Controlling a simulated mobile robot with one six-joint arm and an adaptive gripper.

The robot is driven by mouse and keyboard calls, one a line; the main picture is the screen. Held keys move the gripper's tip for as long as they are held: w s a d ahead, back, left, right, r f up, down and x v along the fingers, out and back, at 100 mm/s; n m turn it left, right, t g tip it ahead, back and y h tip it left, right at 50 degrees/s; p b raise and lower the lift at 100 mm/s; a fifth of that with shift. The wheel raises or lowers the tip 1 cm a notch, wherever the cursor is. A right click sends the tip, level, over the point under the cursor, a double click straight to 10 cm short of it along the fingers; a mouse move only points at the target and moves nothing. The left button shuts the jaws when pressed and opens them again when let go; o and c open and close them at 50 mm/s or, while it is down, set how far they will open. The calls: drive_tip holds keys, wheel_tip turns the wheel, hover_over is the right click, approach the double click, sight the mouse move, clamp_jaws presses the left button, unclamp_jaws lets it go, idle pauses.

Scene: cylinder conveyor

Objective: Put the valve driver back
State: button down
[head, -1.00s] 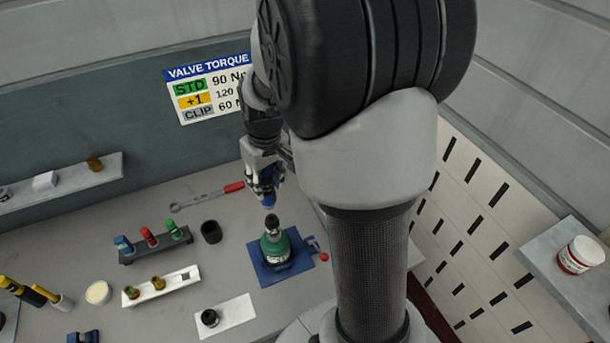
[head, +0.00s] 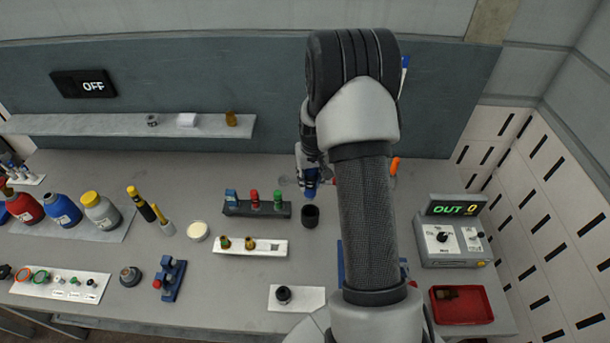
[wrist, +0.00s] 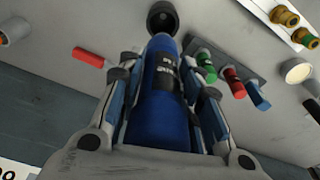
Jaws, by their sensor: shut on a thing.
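In the head view the driver's blue end (head: 310,194) points down just behind and above a round black open cup (head: 310,216). In the wrist view the cup (wrist: 163,18) lies just beyond the driver's far end, its opening visible. The driver appears outside the cup; the exact height gap is unclear. The blue plate (head: 341,262) is mostly hidden behind my arm, and the green cylinder on it is hidden.
Left of the cup stands a dark rack (head: 257,209) with blue, red and green pieces. A white tray (head: 250,247) with brass fittings lies in front of it. A white plate (head: 310,298) with a black part is nearer. A red tray (head: 461,304) stands at right.

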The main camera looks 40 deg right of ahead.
sight(310, 198)
drive_tip(key=shift+s+d+f+b, duration=0.1)
drive_tip(key=shift+f+b, duration=0.2)
drive_tip(key=shift+f, duration=0.2)
drive_tip(key=shift+f+b, duration=1.15)
drive_tip(key=shift+f, duration=0.85)
drive_tip(key=shift+f+b, duration=0.5)
drive_tip(key=shift+f, duration=0.15)
drive_tip(key=shift+f+b, duration=1.65)
drive_tip(key=shift+f, duration=0.1)
